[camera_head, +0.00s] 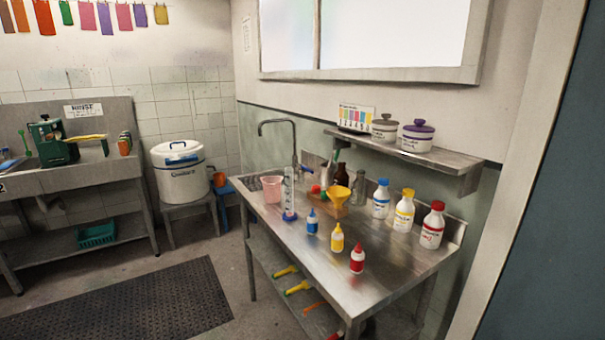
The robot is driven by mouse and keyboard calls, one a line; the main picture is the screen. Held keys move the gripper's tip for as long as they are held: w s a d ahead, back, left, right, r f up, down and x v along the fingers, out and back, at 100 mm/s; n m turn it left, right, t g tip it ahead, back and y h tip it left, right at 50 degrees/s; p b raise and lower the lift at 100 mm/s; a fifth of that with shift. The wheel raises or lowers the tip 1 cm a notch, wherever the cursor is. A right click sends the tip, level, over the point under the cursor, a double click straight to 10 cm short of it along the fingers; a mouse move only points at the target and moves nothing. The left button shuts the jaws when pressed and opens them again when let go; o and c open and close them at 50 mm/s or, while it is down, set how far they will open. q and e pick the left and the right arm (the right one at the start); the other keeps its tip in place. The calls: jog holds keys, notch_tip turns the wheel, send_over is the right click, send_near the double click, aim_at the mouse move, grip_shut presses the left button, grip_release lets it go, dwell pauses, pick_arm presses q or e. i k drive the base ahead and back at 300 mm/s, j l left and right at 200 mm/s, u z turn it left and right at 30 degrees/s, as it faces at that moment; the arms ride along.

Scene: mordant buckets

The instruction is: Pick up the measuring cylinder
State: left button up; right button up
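The measuring cylinder (289,192) is a tall clear tube with graduation marks and a blue foot. It stands upright on the steel table (300,240), near the table's left front edge. A pink beaker (272,189) stands just to its left and partly behind it. Neither of my grippers shows in the head view, so whether they are open or shut is hidden.
Small blue (312,222), yellow (337,238) and red (357,259) dropper bottles stand right of the cylinder. Large capped bottles (404,211), a yellow funnel (338,195) and a tap (279,124) are behind. A wall shelf (440,158) overhangs the back. Floor in front has a dark mat (120,305).

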aim_at(289, 216)
jog(key=z, duration=0.65)
jog(key=i+j+z, duration=0.1)
jog(key=j+z, duration=0.55)
jog(key=z, duration=0.25)
jog(key=j+z, duration=0.75)
jog(key=z, duration=0.15)
